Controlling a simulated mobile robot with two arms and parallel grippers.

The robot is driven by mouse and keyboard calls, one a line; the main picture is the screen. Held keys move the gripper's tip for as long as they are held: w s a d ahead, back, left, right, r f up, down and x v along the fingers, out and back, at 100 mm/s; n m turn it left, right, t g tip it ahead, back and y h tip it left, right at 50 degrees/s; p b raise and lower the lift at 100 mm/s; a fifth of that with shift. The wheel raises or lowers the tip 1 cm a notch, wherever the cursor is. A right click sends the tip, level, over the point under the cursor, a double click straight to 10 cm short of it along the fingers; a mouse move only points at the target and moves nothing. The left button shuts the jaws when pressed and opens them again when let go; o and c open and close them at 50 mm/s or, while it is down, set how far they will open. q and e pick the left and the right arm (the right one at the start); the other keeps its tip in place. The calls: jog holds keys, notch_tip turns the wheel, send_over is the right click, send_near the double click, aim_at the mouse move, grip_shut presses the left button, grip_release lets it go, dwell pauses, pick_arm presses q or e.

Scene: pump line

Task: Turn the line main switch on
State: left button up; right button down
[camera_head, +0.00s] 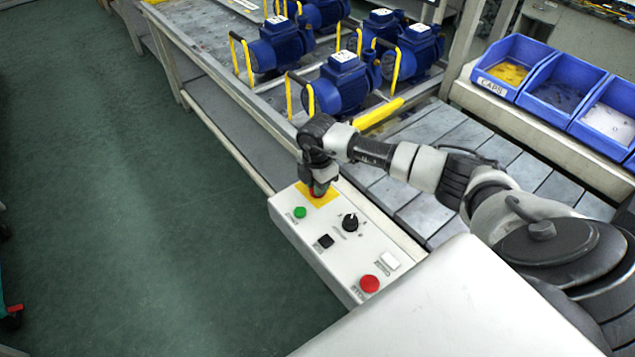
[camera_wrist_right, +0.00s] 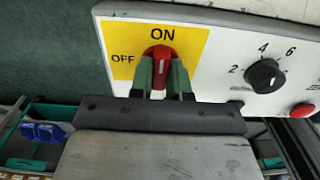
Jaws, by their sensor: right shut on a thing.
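The line main switch is a red rotary knob (camera_wrist_right: 159,54) on a yellow plate (camera_wrist_right: 194,43) marked ON above and OFF to the left. My right gripper (camera_wrist_right: 160,78) is shut on the knob, with one finger on each side of it. In the right wrist view the knob's grip looks roughly upright, in line with the ON mark. In the head view my right gripper (camera_head: 319,189) reaches down onto the yellow plate (camera_head: 328,200) at the far end of the control box (camera_head: 329,256) and hides most of the knob. My left gripper is not in view.
The box also carries a green button (camera_head: 299,212), a black dial (camera_head: 350,222), a black switch (camera_head: 325,241), a white switch (camera_head: 390,261) and a red button (camera_head: 369,284). Blue pumps (camera_head: 343,83) stand on the line behind. Blue bins (camera_head: 511,66) are at the right.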

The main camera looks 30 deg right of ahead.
dwell(0.3)
jog(key=c, duration=1.1)
grip_release()
notch_tip(320, 180, up, 11)
jog(key=shift+f+b, duration=0.1)
jog(key=shift+b, duration=0.5)
